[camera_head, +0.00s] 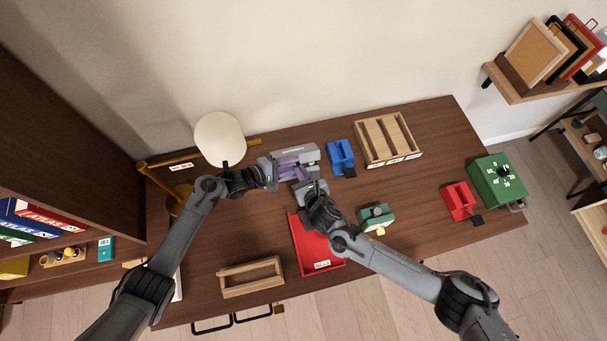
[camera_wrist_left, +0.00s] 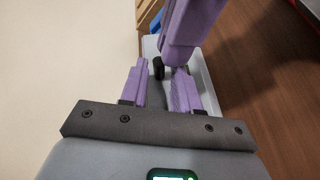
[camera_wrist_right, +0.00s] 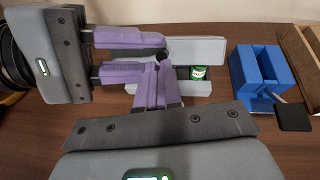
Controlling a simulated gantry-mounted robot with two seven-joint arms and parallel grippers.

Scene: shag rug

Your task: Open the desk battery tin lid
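The grey battery tin (camera_head: 302,150) stands at the back of the desk. The right wrist view shows its long grey lid (camera_wrist_right: 195,50) lifted above the body, with a green battery (camera_wrist_right: 198,73) visible in the gap. My left gripper (camera_head: 290,161) is at the tin's left end with its purple fingers apart. A small dark round part (camera_wrist_left: 158,68) shows between those fingers; contact is not clear. My right gripper (camera_head: 302,175) is just in front of the tin, its purple fingers (camera_wrist_right: 157,68) together with nothing visible between them. The fingers hide part of the tin's left end.
A blue holder (camera_head: 341,157) stands right of the tin, with a wooden tray (camera_head: 366,150) beyond it. A lamp (camera_head: 220,138) is at the left. A red tray (camera_head: 306,240) lies below my right gripper, and a green device (camera_head: 376,216) is right of my right arm.

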